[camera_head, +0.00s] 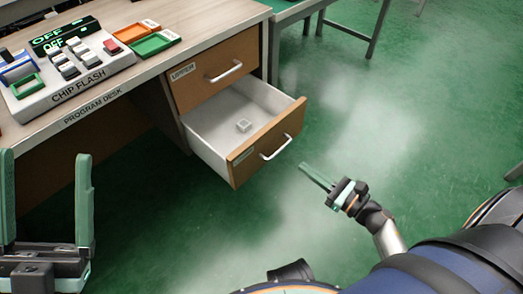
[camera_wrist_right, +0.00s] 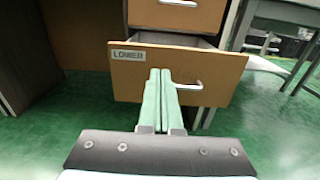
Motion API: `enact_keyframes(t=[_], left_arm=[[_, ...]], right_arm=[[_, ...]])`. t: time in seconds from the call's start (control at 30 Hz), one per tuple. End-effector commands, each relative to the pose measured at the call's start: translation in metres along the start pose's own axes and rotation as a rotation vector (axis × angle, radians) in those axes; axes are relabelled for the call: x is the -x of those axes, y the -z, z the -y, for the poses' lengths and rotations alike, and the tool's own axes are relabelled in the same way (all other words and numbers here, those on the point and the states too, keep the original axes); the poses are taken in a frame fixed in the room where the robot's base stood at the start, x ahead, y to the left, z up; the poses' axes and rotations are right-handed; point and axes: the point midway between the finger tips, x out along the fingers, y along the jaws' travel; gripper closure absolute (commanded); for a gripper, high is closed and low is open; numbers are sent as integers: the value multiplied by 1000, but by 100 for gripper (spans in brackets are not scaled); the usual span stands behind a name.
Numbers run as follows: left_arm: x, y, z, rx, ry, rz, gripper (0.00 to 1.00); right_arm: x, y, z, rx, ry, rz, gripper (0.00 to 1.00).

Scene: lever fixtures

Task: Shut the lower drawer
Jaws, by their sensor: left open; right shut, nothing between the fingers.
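The lower drawer (camera_head: 267,142) is pulled open from the desk, with a brown front, a white inside and a silver bar handle (camera_head: 276,147). A small pale block (camera_head: 243,126) lies inside it. The drawer front with its "LOWER" label also shows in the right wrist view (camera_wrist_right: 218,68). My right gripper (camera_head: 304,165) is shut and empty, a little in front of and to the right of the drawer front. In the right wrist view its fingers (camera_wrist_right: 160,72) point at the front and cover part of the handle. My left gripper (camera_head: 45,160) is open and empty at the lower left.
The upper drawer (camera_head: 215,69) above is shut. The desk top (camera_head: 190,30) carries a chip flash console (camera_head: 75,65), a green tray (camera_head: 153,44) and an orange tray (camera_head: 133,33). Another table (camera_head: 290,12) stands behind. The green floor right of the drawer is clear.

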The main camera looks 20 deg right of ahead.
Motion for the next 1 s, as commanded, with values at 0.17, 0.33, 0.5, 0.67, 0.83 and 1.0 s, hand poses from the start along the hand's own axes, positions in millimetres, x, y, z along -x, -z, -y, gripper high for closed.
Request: enact_keyframes(t=[0.17,0.33,0.5,0.67,0.83,1.0], left_arm=[[1,-1,-1,2,-1,0,19],[4,-3,-2,7,1,0,19],[6,-6,-3,14,3,2,19],[9,-9,-4,20,2,3,19],[11,-11,-6,22,-4,4,19],[11,-12,-7,23,-7,5,19]], right_arm=[[-12,2,1,13,0,-1,100],[-45,2,1,12,0,1,100],[-82,2,1,11,0,1,100],[-112,2,1,9,0,1,100],[-132,2,0,8,1,-1,100],[-139,2,0,8,0,-2,100]])
